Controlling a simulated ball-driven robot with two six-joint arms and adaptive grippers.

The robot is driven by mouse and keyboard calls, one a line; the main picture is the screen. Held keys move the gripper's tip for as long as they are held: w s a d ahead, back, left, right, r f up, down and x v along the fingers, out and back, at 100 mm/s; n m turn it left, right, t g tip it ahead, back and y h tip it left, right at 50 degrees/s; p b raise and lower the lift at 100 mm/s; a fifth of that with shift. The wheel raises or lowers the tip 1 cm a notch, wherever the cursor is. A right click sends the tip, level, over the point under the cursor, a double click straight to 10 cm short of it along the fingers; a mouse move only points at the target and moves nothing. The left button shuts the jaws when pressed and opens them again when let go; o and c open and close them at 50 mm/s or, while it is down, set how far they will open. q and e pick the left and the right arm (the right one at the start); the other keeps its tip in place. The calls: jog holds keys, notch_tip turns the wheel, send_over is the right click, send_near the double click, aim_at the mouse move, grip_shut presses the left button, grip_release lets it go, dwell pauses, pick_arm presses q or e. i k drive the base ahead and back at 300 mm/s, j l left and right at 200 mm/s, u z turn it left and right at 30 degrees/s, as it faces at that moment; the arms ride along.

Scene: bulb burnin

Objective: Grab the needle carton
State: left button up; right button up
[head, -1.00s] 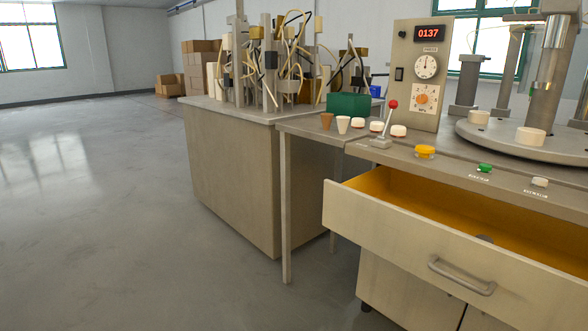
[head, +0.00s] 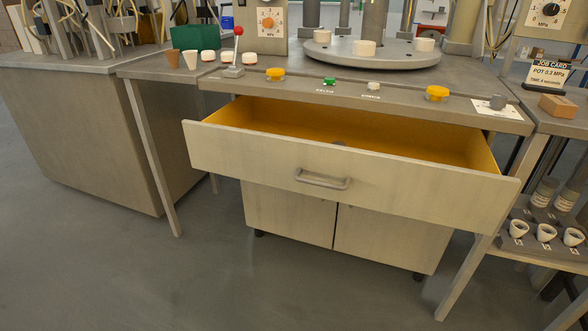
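I cannot tell for certain which thing is the needle carton. A small plain brown box (head: 558,106) lies on the right bench in front of the job card (head: 548,74); no label can be read on it. The drawer (head: 340,168) under the middle bench is pulled open. Its yellow inside (head: 400,138) looks mostly empty, with a small grey rounded thing (head: 338,142) partly showing behind the front panel. The drawer floor close behind the front is hidden. Neither of my grippers is in view.
The open drawer juts out over the floor, with a handle (head: 322,180) on its front. A red-knobbed lever (head: 236,50) and yellow buttons (head: 437,93) stand on the bench. White cups (head: 546,232) sit on a lower shelf at right. The grey floor (head: 240,285) in front is clear.

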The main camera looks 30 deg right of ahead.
aim_at(556, 105)
jog(key=z, duration=2.25)
